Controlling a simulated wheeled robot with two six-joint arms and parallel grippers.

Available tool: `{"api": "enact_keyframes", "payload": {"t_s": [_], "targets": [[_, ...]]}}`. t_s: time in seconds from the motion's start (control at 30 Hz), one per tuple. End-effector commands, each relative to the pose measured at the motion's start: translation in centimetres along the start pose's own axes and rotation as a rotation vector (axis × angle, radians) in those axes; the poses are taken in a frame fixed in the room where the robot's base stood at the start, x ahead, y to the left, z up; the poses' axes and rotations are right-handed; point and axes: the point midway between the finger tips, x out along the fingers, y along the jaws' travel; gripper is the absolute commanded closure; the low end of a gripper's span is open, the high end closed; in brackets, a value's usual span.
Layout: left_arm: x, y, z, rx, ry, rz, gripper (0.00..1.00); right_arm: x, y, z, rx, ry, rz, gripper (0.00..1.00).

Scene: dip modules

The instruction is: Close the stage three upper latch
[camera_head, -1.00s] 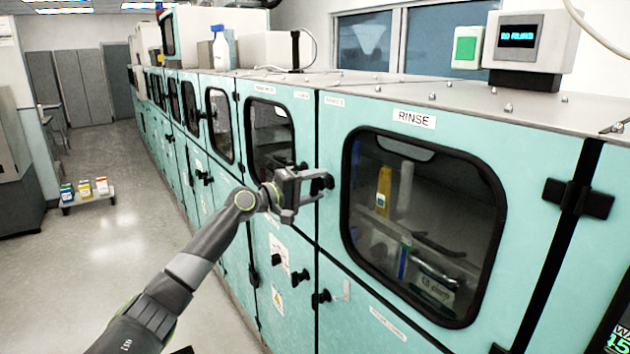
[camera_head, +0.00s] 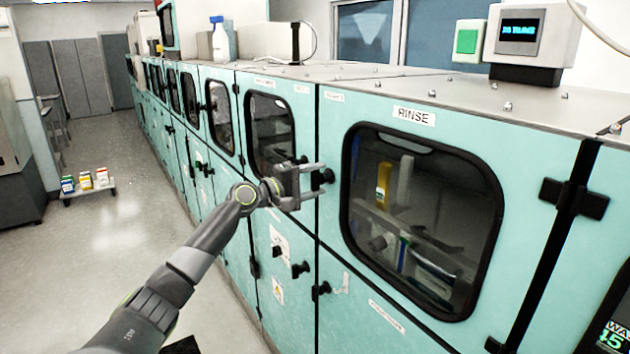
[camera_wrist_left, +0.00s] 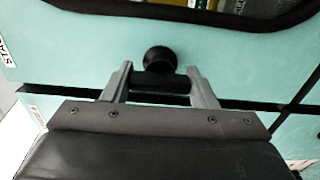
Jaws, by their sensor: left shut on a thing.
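The upper latch (camera_head: 328,175) is a black knob at the left edge of the teal door labelled RINSE, in the head view. My left gripper (camera_head: 320,180) reaches it from the left, its fingers pointing at the door. In the left wrist view, the round black knob (camera_wrist_left: 160,60) stands just beyond the fingertips. A dark bar joined to it lies between the two fingers of my left gripper (camera_wrist_left: 160,84), which are shut on it. A partly cut-off label (camera_wrist_left: 8,50) begins with STA. My right gripper is not in view.
The RINSE door (camera_head: 425,215) has a dark window with bottles behind it. A lower black latch (camera_head: 322,289) sits below. Several more teal doors run back to the left. A low rack with boxes (camera_head: 88,184) stands on the open floor at left.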

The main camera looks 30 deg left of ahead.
Motion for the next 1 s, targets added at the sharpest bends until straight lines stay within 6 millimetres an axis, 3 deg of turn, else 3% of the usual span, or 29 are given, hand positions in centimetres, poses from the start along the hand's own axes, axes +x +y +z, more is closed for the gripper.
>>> {"api": "enact_keyframes", "payload": {"t_s": [0.03, 0.17, 0.57, 0.73, 1.0], "targets": [[0.0, 0.1, 0.0, -0.004, 0.001, 0.002, 0.43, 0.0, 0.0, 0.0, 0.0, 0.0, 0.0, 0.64], [0.0, 0.0, 0.0, -0.002, 0.001, 0.001, 0.26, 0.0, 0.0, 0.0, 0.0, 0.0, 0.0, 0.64], [-0.6, -0.1, -0.1, 0.001, 0.002, -0.001, 0.25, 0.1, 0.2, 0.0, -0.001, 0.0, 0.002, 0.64], [-3.1, -0.2, -0.1, 0.004, 0.002, -0.004, 0.25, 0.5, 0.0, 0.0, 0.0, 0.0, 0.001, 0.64], [-7.4, -0.6, -0.2, 0.005, 0.002, -0.003, 0.25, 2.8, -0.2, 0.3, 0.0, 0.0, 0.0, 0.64]]}}
